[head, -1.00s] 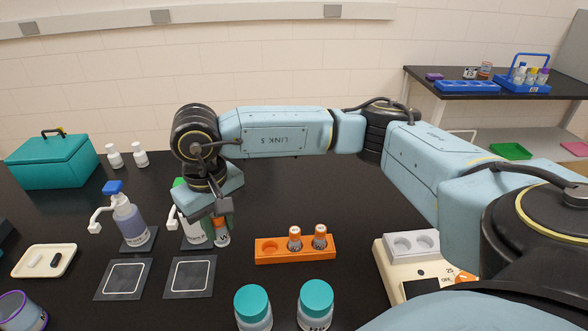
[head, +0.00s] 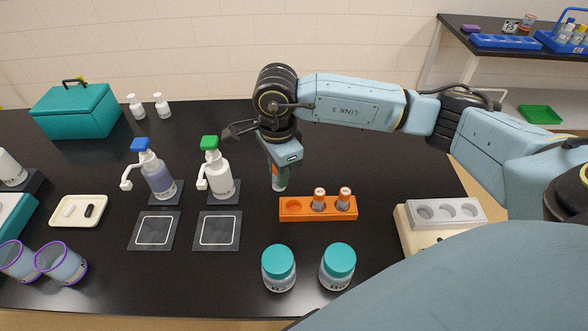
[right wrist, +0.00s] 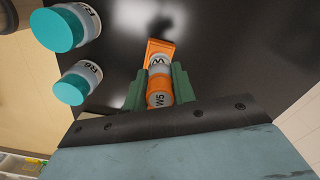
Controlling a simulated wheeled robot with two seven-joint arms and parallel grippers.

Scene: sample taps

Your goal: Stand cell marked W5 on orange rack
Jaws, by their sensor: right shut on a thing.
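The cell marked W5 (right wrist: 159,92) has an orange top with its mark showing in the right wrist view. My right gripper (right wrist: 158,88) is shut on it, with a green finger on each side. In the head view this gripper (head: 279,170) holds the cell (head: 279,184) upright, just behind and left of the orange rack's empty left hole. The orange rack (head: 318,215) has cells in its middle hole (head: 319,200) and right hole (head: 344,199). Part of the rack (right wrist: 160,45) shows beyond the held cell in the wrist view. My left gripper is not in view.
Two teal-capped jars (head: 278,268) (head: 337,266) stand in front of the rack. A green-topped pump bottle (head: 217,175) stands left of the gripper, a blue-topped one (head: 155,175) farther left. A pale device with a grey holed block (head: 445,213) is at right.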

